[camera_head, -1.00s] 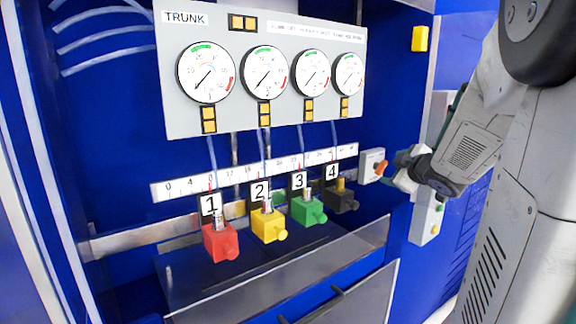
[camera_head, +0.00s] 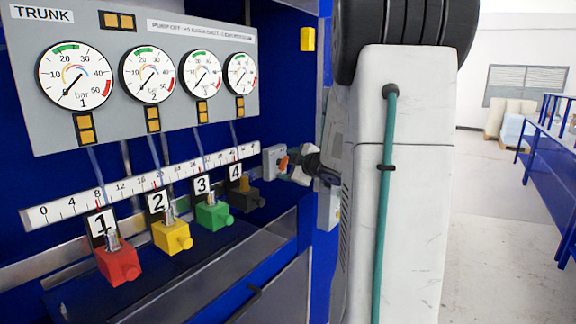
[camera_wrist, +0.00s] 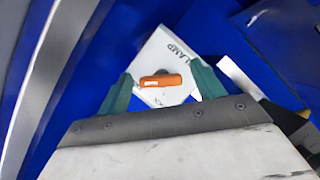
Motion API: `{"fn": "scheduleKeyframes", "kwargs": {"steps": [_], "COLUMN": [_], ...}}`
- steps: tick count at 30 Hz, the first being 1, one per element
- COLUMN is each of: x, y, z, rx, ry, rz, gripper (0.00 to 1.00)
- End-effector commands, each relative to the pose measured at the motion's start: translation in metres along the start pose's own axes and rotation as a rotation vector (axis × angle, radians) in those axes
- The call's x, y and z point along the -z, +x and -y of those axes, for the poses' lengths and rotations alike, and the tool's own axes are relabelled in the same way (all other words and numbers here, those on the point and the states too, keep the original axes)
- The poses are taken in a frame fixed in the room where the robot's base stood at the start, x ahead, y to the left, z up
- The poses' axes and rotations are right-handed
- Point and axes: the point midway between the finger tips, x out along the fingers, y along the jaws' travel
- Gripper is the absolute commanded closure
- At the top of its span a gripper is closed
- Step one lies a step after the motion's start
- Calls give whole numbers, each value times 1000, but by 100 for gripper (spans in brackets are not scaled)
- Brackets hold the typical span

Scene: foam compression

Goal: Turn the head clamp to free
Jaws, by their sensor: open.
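The head clamp is a small grey-white box (camera_head: 270,154) with an orange handle (camera_head: 283,163), at the right end of the ruler strip in the head view. In the wrist view the white plate (camera_wrist: 158,52) bears letters ending in "LAMP", and the orange handle (camera_wrist: 161,81) lies almost level across the picture. My gripper (camera_wrist: 160,87) is open, with one green finger on each side of the handle. The handle appears between the fingertips; I cannot tell whether they touch it. In the head view my gripper (camera_head: 293,170) is at the clamp, partly hidden by my arm.
Numbered heads hang under the ruler: red (camera_head: 118,262), yellow (camera_head: 172,235), green (camera_head: 213,214) and black (camera_head: 246,197). The gauge panel (camera_head: 225,50) is above them. A dark part (camera_wrist: 285,118) shows close to the right finger in the wrist view.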

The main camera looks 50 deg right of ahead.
Motion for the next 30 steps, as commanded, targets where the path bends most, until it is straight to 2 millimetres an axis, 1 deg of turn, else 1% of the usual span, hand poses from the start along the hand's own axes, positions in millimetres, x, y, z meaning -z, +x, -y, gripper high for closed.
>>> {"fn": "scheduleKeyframes", "kwargs": {"steps": [4, 5, 6, 8, 9, 10, 14, 22, 30], "x": [0, 0, 0, 0, 0, 0, 0, 0, 0], "y": [0, 0, 0, 0, 0, 0, 0, 0, 0], "z": [0, 0, 0, 0, 0, 0, 0, 0, 0], "rx": [0, 0, 0, 0, 0, 0, 3, 47, 51], "ry": [0, 0, 0, 0, 0, 0, 7, 114, 125], "rz": [0, 0, 0, 0, 0, 0, 0, 0, 1], "gripper": [33, 36, 47, 63, 74, 76, 76, 77, 78]}}
